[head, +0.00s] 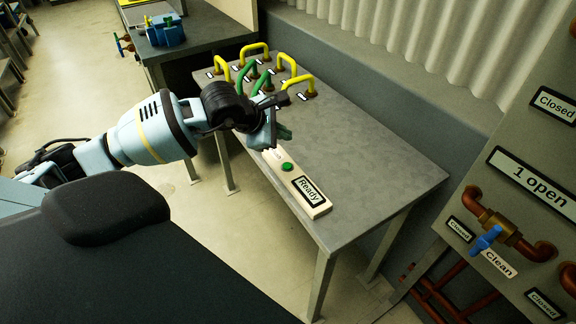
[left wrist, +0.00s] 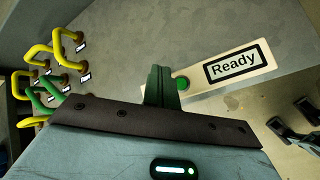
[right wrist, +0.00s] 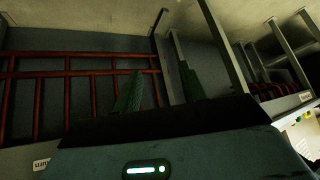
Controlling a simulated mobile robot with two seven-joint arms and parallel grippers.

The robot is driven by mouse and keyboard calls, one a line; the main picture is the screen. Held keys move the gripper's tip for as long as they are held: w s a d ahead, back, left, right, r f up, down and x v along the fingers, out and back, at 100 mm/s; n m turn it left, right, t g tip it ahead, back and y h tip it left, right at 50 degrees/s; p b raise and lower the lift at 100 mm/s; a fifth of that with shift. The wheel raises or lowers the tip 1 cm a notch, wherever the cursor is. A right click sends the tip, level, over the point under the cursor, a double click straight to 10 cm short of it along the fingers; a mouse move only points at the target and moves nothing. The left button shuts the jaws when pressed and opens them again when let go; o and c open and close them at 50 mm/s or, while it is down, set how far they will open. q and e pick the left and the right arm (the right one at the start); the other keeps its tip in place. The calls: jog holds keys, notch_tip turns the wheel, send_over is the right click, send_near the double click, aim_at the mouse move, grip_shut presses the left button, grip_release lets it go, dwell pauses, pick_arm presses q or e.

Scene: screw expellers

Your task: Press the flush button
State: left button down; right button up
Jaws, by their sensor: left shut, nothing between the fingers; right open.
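The green button (head: 287,166) sits on a narrow pale box (head: 271,152) with a "Ready" label (head: 308,191), near the front edge of the grey table. My left gripper (head: 286,132) is shut and empty, and shows just behind the button in the head view. In the left wrist view its closed green fingers (left wrist: 162,84) stand just left of the button (left wrist: 182,83), overlapping part of the box. I cannot tell their exact height above it. My right gripper (right wrist: 158,90) is open and empty in the right wrist view, away from the button.
Several yellow and green handles (head: 255,73) with small tags stand at the back of the table (head: 385,150). A panel (head: 520,110) with a "1 open" sign, copper pipes and a blue valve handle (head: 487,240) stands at the right. The table's right part is clear.

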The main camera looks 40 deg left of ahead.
aim_at(283, 167)
pick_arm(q)
notch_tip(283, 167, down, 7)
jog(key=b, duration=0.3)
jog(key=shift+r, duration=0.1)
jog(key=shift+f+b, duration=0.3)
jog(key=shift+b, duration=0.05)
pick_arm(e)
jog(key=shift+g, duration=0.3)
jog(key=f, duration=0.2)
jog(key=s+f, duration=0.1)
jog(key=f, duration=0.1)
jog(key=shift+s+a, duration=0.1)
jog(key=shift+a, duration=0.05)
jog(key=shift+s+f, duration=0.1)
jog(key=shift+s, duration=0.1)
pick_arm(q)
jog(key=shift+f, duration=0.1)
dwell(0.5)
jog(key=shift+f+b, duration=0.3)
jog(key=shift+b, duration=0.1)
pick_arm(e)
jog(key=shift+s+f, duration=0.2)
jog(key=shift+f, duration=0.2)
